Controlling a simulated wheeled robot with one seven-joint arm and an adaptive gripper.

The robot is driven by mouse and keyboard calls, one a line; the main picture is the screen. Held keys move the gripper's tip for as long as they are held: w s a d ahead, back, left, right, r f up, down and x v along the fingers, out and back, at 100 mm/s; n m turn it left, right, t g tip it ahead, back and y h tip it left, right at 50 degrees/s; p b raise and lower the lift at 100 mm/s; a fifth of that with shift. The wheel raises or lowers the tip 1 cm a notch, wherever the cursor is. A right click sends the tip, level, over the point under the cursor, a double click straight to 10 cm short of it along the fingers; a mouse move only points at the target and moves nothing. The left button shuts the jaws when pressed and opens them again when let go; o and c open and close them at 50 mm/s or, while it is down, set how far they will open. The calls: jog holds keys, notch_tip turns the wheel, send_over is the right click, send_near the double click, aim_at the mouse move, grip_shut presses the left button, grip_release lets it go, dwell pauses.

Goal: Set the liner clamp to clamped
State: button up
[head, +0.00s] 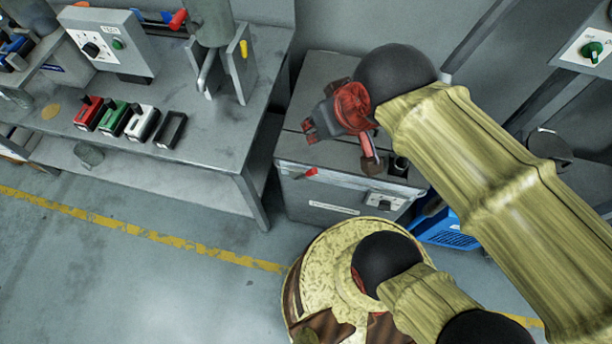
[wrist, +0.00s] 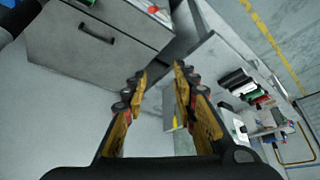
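My gripper (wrist: 160,74) is open, with nothing between its yellow fingers in the wrist view. In the head view my gripper (head: 316,122) is above the grey cabinet, partly hidden by my wrist. No part carries a readable liner clamp label, so I cannot tell which one it is. A small yellow lever (head: 243,49) stands on a grey plate at the right end of the workbench. A yellow piece also shows between and beyond my fingers in the wrist view (wrist: 175,122). A red handle (head: 306,173) sits on the cabinet's front, apart from my gripper.
The grey workbench (head: 215,130) at left holds a control box (head: 108,42) with a black knob and green button, and a row of red, green, white and black pieces. The grey cabinet (head: 330,200) has a knob panel (head: 384,200). A blue crate (head: 445,232) stands beside it.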

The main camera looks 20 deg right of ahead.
dwell(0.4)
jog(key=shift+o, duration=0.8)
jog(key=shift+a+r, duration=0.1)
jog(key=shift+r, duration=0.05)
jog(key=n+g+h+p, duration=0.3)
jog(key=n+g+p, duration=0.35)
jog(key=g, duration=0.25)
send_over(312, 172)
jog(key=s+a, duration=0.1)
jog(key=a, duration=0.2)
notch_tip(312, 172, down, 23)
jog(key=d+f, duration=0.1)
jog(key=f, duration=0.2)
jog(key=w+d+f+n+b, duration=0.1)
jog(key=f, duration=0.3)
jog(key=w+d+f+n+b, duration=0.1)
jog(key=f, duration=0.2)
jog(key=shift+d+f+t+h, duration=0.2)
jog(key=shift+t+h, duration=0.1)
grip_shut()
